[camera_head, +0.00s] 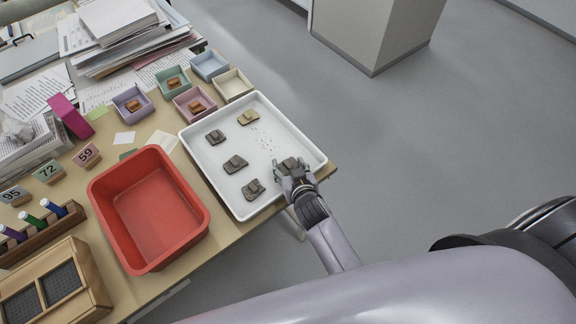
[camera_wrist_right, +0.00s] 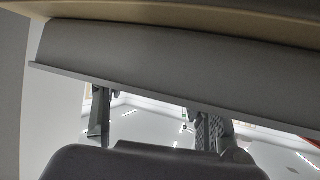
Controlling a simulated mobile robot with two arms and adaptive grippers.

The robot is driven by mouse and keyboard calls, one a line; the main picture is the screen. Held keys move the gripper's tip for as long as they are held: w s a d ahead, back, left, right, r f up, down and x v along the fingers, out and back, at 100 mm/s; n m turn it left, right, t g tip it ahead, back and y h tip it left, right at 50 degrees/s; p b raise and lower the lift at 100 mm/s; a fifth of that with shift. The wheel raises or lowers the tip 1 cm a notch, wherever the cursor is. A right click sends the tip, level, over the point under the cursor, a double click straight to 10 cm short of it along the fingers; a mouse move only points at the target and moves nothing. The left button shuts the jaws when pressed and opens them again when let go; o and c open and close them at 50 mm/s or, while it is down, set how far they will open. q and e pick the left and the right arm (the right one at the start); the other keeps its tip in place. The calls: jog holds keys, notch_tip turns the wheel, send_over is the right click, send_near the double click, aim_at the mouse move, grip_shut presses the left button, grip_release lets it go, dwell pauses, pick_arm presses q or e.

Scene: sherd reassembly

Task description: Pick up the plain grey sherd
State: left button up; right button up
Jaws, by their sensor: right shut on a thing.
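My right gripper (camera_head: 294,178) is over the right corner of the white tray (camera_head: 225,193). It is shut on a grey sherd (camera_head: 290,164), partly hidden by the fingers. In the right wrist view a plain grey slab-like surface (camera_wrist_right: 160,65), which looks like this sherd close up, spans the picture in front of the fingers (camera_wrist_right: 155,122). I cannot tell whether the sherd is clear of the tray. Other sherds lie apart in the tray: a yellowish one (camera_head: 249,118) and dark grey-brown ones (camera_head: 215,136), (camera_head: 235,163), (camera_head: 254,188). My left gripper is out of view.
Small crumbs (camera_head: 264,140) lie in the tray. A red bin (camera_head: 150,212) stands left of it. Small coloured boxes, including a cream one (camera_head: 233,85), stand behind, some holding orange-brown pieces. Numbered cards, a wooden rack and papers fill the left side. The table edge is close to my right gripper.

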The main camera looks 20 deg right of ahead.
jog(key=shift+s+d+f, duration=0.15)
jog(key=shift+f, duration=0.15)
jog(key=shift+c, duration=1.1)
